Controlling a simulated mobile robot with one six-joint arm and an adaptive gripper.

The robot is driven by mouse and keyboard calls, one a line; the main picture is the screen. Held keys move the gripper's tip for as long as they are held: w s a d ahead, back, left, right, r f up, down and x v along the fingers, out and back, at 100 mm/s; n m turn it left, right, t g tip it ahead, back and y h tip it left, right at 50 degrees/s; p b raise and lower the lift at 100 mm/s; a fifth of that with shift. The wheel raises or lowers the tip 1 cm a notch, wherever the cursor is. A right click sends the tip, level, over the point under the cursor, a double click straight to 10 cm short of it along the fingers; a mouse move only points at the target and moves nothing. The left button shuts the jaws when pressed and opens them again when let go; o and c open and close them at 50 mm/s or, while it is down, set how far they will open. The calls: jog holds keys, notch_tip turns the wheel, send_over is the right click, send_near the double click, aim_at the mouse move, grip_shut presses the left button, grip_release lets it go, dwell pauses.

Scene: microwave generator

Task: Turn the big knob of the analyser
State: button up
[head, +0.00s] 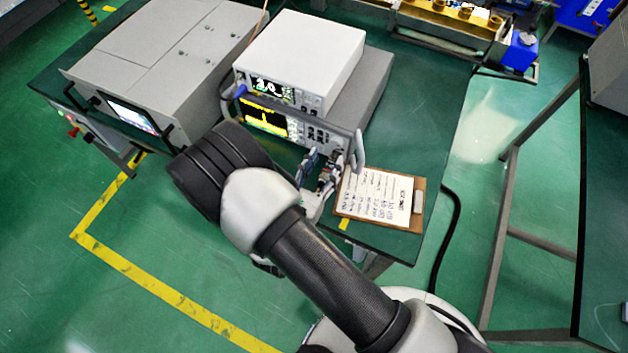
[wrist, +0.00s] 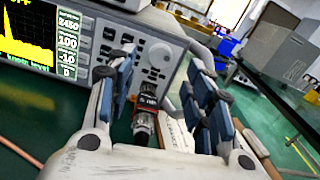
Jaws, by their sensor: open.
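The analyser (wrist: 95,40) is the grey instrument with a yellow trace on its screen. In the head view the analyser (head: 268,118) sits below a white instrument. Its big round knob (wrist: 160,56) is on the right part of the front panel, seen between my fingers in the wrist view. My gripper (wrist: 163,82) is open, with one finger left of the knob and one right of it. The fingers look apart from the knob; the remaining depth cannot be told. In the head view my gripper (head: 322,170) is in front of the panel's right end, and the knob cannot be made out.
A dark cylindrical connector with an orange ring (wrist: 147,103) sticks out below the knob, between my fingers. A grey handle (head: 357,152) stands at the analyser's right end. A clipboard (head: 380,198) lies on the green table right of my gripper. A large grey cabinet (head: 160,50) stands left.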

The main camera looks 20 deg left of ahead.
jog(key=s, duration=0.7)
jog(key=shift+s+a, duration=0.25)
jog(key=shift+a, duration=0.05)
jog(key=w+d+r+m+g+h, duration=0.2)
jog(key=d+r+m+g+h, duration=0.4)
jog(key=d, duration=0.3)
jog(key=w+d+r+m+g+h, duration=0.3)
jog(key=d+r+m+h, duration=0.2)
jog(key=d+r+m, duration=0.3)
jog(key=s+d+r+m+g+y, duration=0.6)
jog(key=s+d+m+g, duration=0.35)
jog(key=d+m, duration=0.35)
jog(key=s+a+r+m+t+y, duration=0.2)
jog(key=r+m+t+y, duration=0.3)
jog(key=m, duration=0.4)
jog(key=shift+s+r+m+y, duration=0.3)
jog(key=shift+s+r+y, duration=0.35)
jog(key=shift+r, duration=0.35)
